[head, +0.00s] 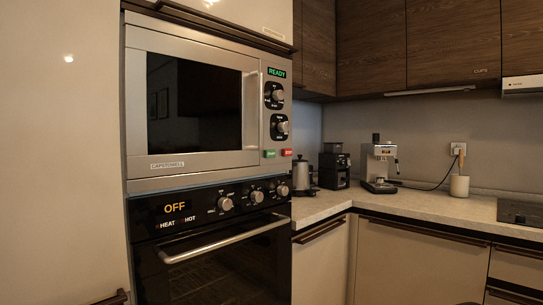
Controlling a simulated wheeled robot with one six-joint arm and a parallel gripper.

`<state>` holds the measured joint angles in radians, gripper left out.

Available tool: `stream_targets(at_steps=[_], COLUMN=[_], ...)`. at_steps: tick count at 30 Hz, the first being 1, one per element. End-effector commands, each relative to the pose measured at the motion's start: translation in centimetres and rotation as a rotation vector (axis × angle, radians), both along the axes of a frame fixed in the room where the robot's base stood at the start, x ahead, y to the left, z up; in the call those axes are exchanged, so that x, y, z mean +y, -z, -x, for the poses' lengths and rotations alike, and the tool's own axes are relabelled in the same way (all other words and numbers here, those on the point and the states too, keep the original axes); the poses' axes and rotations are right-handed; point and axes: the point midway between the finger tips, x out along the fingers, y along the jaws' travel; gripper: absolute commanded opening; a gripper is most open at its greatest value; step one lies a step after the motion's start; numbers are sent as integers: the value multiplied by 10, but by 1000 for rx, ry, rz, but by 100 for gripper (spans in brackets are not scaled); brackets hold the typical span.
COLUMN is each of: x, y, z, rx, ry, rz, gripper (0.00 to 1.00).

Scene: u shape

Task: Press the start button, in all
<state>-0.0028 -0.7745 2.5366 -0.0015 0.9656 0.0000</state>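A built-in microwave (195,105) with a steel frame and a dark window fills the upper left of the head view. Its door looks shut, with an upright handle (251,110) on the right side. Its display (277,72) reads READY in green. Two round knobs sit below the display. Under them are a green button (269,154), likely the start button, and a red button (286,153); their lettering is too small to read surely. My gripper is not in view.
A black oven (200,270) below the microwave shows OFF; its bar handle (225,241) juts out. A kettle (303,177), grinder (335,166), espresso machine (379,165) and utensil cup (459,186) stand on the right counter (425,200). A hob (521,213) lies at the right edge.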

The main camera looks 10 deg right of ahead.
Motion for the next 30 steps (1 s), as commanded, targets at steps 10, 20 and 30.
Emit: stream_targets(at_steps=[10, 20, 30], x=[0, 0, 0], y=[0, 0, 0], z=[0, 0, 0], rx=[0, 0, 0], ry=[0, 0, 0], rz=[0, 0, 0], gripper=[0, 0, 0])
